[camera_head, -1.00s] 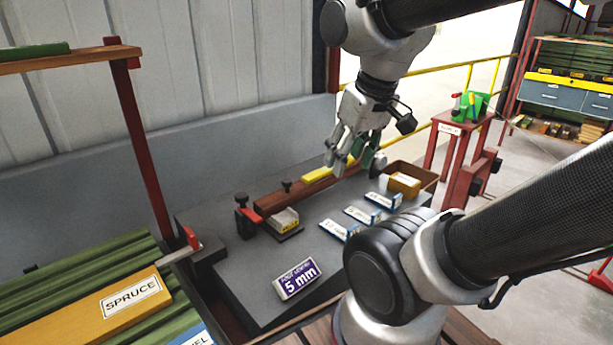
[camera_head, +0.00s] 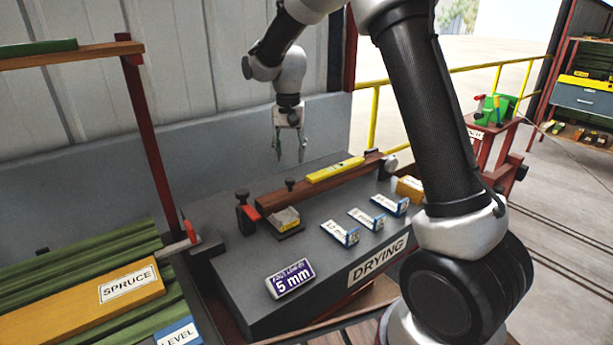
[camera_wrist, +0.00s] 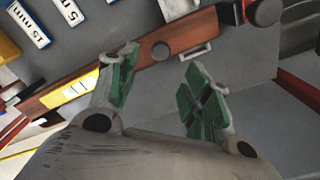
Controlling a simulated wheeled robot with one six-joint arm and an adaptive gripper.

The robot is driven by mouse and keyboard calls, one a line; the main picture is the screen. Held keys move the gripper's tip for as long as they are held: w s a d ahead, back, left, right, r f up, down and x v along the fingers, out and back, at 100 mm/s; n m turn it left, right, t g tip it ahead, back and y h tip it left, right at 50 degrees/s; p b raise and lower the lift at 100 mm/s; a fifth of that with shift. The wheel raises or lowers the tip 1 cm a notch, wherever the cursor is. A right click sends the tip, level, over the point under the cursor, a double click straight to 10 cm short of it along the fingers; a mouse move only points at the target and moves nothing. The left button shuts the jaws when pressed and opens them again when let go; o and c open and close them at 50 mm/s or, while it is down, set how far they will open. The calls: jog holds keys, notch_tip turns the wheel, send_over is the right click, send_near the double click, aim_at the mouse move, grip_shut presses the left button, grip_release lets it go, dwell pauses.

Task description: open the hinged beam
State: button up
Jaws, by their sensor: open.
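The hinged beam (camera_head: 310,190) is a reddish-brown wooden bar lying flat across the dark grey table, with a yellow level (camera_head: 335,169) on top. A black knob (camera_head: 290,182) stands at its back edge, and a black-and-red clamp (camera_head: 248,214) is at its left end. My gripper (camera_head: 289,152) hangs fingers down, open and empty, above the table's back side behind the beam. In the wrist view, the green-padded fingers (camera_wrist: 162,60) are spread, with the beam (camera_wrist: 205,34) beyond the tips and a small metal handle (camera_wrist: 197,53) on its side. They appear apart from it.
Blue-and-white boxes (camera_head: 366,218) and a purple "5 mm" block (camera_head: 291,277) lie on the table (camera_head: 225,262) in front of the beam. A lumber rack with a spruce board (camera_head: 100,310) is at left. A yellow railing (camera_head: 425,83) runs behind at right.

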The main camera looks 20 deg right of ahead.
aim_at(290, 179)
jog(key=shift+a+f+m, duration=0.2)
jog(key=shift+f+m, duration=0.1)
jog(key=shift+d+f, duration=0.1)
jog(key=shift+f, duration=0.15)
notch_tip(290, 179, down, 7)
jog(key=shift+f, duration=0.1)
grip_shut()
